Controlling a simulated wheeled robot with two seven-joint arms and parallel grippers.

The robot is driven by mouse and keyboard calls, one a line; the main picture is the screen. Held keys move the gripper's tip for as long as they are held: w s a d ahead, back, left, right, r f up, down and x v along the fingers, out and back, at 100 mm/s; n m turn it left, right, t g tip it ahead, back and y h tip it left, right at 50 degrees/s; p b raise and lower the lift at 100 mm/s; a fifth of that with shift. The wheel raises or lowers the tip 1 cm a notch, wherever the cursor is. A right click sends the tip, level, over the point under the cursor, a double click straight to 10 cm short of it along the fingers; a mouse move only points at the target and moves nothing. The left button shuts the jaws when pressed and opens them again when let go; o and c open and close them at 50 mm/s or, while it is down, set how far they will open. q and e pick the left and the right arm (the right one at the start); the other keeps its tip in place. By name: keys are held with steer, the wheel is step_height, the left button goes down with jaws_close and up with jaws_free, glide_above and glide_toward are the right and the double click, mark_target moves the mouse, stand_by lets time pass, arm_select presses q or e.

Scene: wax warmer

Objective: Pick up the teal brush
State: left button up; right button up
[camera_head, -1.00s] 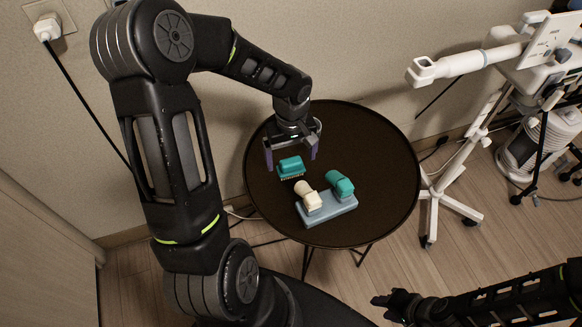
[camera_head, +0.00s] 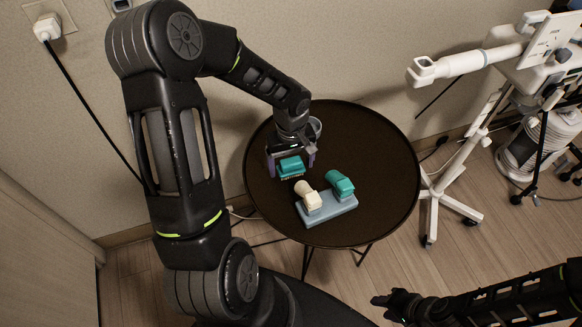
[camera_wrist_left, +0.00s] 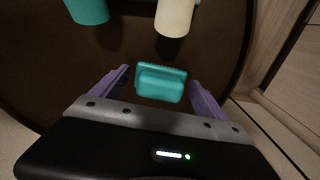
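The teal brush (camera_head: 291,167) lies on the dark round table, left of its middle, with its bristle edge toward the front. My left gripper (camera_head: 291,169) is open, with one finger on each side of the brush. In the left wrist view the teal brush (camera_wrist_left: 160,83) sits between the two purple fingers of the left gripper (camera_wrist_left: 158,85), with a gap at each side. Whether the fingers reach table height is hard to tell. My right gripper (camera_head: 393,301) is at the lower right, away from the table; its fingers are too dark to read.
A blue-grey base (camera_head: 328,208) with a cream warmer (camera_head: 310,200) and a teal warmer (camera_head: 340,184) stands just right of the brush. The round table (camera_head: 385,160) is bare at right. A white wheeled stand (camera_head: 445,190) is beyond its right edge.

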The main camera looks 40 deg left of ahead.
mark_target(291, 161)
arm_select(q)
steer(key=c, duration=1.2)
steer(key=shift+c, duration=0.2)
step_height(291, 161, up, 10)
steer(key=shift+r, duration=0.1)
stand_by(0.3)
steer(key=o, duration=0.8)
steer(key=c, duration=1.1)
steer(key=o, duration=1.2)
steer(key=c, duration=1.3)
